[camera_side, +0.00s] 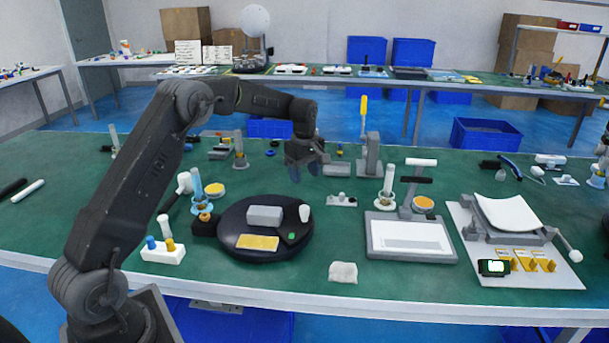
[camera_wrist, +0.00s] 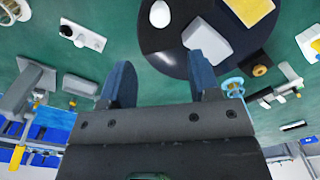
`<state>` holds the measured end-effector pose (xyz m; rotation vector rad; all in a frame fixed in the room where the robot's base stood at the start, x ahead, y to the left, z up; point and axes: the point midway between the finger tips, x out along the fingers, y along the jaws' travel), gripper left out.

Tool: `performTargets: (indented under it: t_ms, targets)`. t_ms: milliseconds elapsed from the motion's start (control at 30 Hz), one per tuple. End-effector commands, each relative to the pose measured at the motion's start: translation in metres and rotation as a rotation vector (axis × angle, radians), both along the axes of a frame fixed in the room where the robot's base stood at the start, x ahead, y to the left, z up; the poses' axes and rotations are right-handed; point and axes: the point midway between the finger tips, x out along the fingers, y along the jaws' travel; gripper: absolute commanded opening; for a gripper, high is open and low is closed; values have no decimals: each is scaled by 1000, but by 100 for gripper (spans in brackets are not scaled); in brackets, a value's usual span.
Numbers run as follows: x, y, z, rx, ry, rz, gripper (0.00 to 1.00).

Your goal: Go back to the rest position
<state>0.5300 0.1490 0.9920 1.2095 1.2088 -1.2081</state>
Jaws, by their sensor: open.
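My gripper (camera_side: 308,168) is open and empty in the side view, held above the green table behind the black round plate (camera_side: 228,246). In the wrist view its two blue fingers (camera_wrist: 163,84) stand apart with nothing between them. The round plate carries a grey block (camera_side: 264,215), a yellow pad (camera_side: 257,242), a small white cup (camera_side: 304,213) and a small green piece. The wrist view also shows the plate (camera_wrist: 172,39) beyond the fingers, with the grey block near the right finger by sight.
A grey post (camera_side: 372,155) and a grey block (camera_side: 336,169) stand right of my gripper. A white-topped panel (camera_side: 410,238) and a white board with a curved sheet (camera_side: 510,217) lie further right. A white pouch (camera_side: 343,272) lies near the front edge.

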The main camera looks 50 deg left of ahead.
Motion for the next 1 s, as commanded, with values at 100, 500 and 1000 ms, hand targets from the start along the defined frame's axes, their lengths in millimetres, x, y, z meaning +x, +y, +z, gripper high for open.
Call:
performTargets:
  t_ms: [100,500,1000]
  targets:
    - [-1,-2,3,1,-3,-9,56]
    - [-74,-83,112,75,-140,-478,56]
    - [-258,-178,158,272,-326,-1234,56]
